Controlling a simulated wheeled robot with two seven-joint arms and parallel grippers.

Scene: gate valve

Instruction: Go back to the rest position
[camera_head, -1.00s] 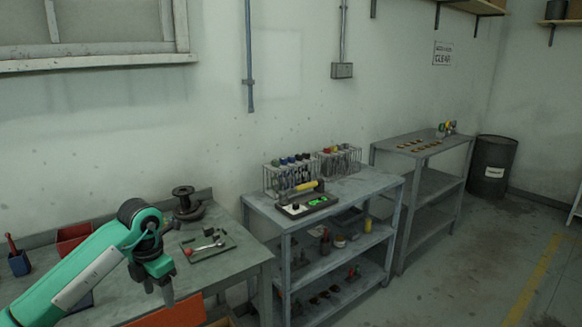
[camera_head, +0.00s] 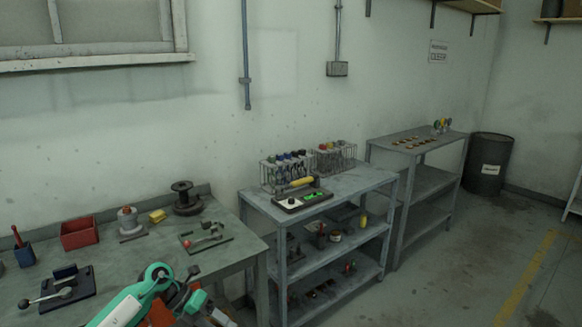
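My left arm (camera_head: 150,284), green and white, is low at the bottom of the head view, over the front edge of the left workbench (camera_head: 130,262). Its gripper end is crowded against red and orange shapes at the bottom edge, and I cannot make out the fingers or whether they are open. I see nothing clearly held. My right gripper is not in view. On the workbench stand a dark flanged valve part (camera_head: 186,198), a grey and red round fitting (camera_head: 128,221) and a tray with a red-knobbed lever (camera_head: 205,239).
A red bin (camera_head: 80,233), a blue holder (camera_head: 24,256), a yellow block (camera_head: 157,216) and a dark plate with a lever (camera_head: 62,290) are also on the workbench. A shelf (camera_head: 350,181) with racks and a device stands right. Another shelf (camera_head: 420,143) and a barrel (camera_head: 488,164) are beyond.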

